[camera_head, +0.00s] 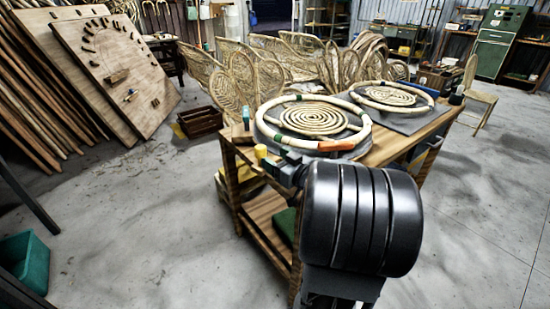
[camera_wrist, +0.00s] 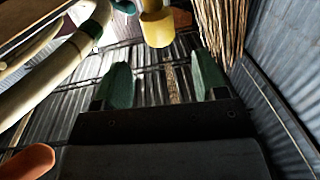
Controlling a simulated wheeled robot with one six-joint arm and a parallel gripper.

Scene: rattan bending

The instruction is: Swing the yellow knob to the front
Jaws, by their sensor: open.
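The yellow knob (camera_head: 261,152) stands at the near left corner of the workbench, beside the pale ring (camera_head: 357,122). In the wrist view the yellow knob (camera_wrist: 157,26) is upright in the picture at the top middle, beyond the fingertips and roughly in line with the gap between them. My gripper (camera_head: 280,163) is close to the knob, on its near right side. In the wrist view my gripper (camera_wrist: 164,75) shows two green fingers set wide apart with nothing between them. The knob is apart from the fingers. My arm hides part of the bench's near edge.
The ring has an orange piece (camera_head: 337,145) near my arm, also in the wrist view (camera_wrist: 27,162). A second ring (camera_head: 425,95) lies farther right on the wooden workbench (camera_head: 388,150). Woven rattan panels stand behind. The concrete floor at left is mostly clear.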

